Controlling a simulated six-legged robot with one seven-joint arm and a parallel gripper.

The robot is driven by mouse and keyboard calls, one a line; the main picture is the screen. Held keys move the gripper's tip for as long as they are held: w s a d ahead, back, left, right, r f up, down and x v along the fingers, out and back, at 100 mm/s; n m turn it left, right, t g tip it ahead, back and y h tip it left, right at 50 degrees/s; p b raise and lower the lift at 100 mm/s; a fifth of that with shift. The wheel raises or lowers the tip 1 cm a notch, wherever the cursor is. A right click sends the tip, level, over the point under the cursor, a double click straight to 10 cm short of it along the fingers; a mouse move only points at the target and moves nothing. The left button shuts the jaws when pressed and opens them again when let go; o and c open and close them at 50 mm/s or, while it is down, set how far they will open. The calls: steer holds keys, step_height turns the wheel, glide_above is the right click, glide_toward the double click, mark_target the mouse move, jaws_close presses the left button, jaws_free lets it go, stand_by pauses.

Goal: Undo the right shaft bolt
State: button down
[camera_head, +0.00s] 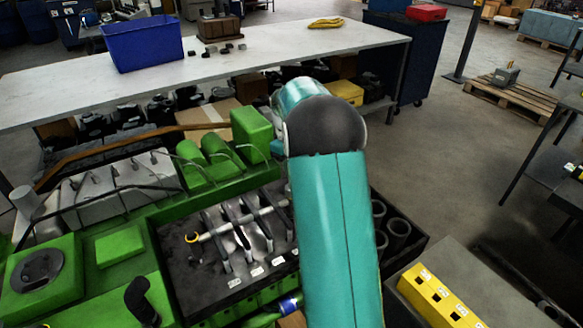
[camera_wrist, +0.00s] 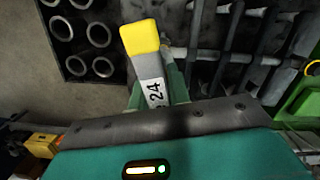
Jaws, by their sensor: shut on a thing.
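The grey rocker shaft (camera_head: 243,218) lies across the dark top of the green engine in the head view, with several arms along it. Part of it also shows in the wrist view (camera_wrist: 210,58). My gripper (camera_wrist: 158,92) is shut on a grey tool (camera_wrist: 147,68) with a yellow end and a "24" label. The tool is over the engine, beside the shaft's end. The right shaft bolt is not clearly visible, and I cannot tell whether the tool touches it. In the head view my arm hides the gripper and the right part of the shaft.
A yellow slotted holder (camera_head: 437,297) stands on a grey surface at lower right. Cylinder liners (camera_head: 397,233) sit in a dark tray right of the engine. A yellow ring (camera_head: 192,238) is at the shaft's left end. A white bench (camera_head: 270,52) with a blue bin (camera_head: 142,43) stands behind.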

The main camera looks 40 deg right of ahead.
steer(key=n, duration=0.5)
steer(key=shift+n+t, duration=0.3)
steer(key=n+h, duration=0.1)
steer(key=n, duration=0.5)
steer(key=shift+d, duration=0.1)
steer(key=shift+r, duration=0.1)
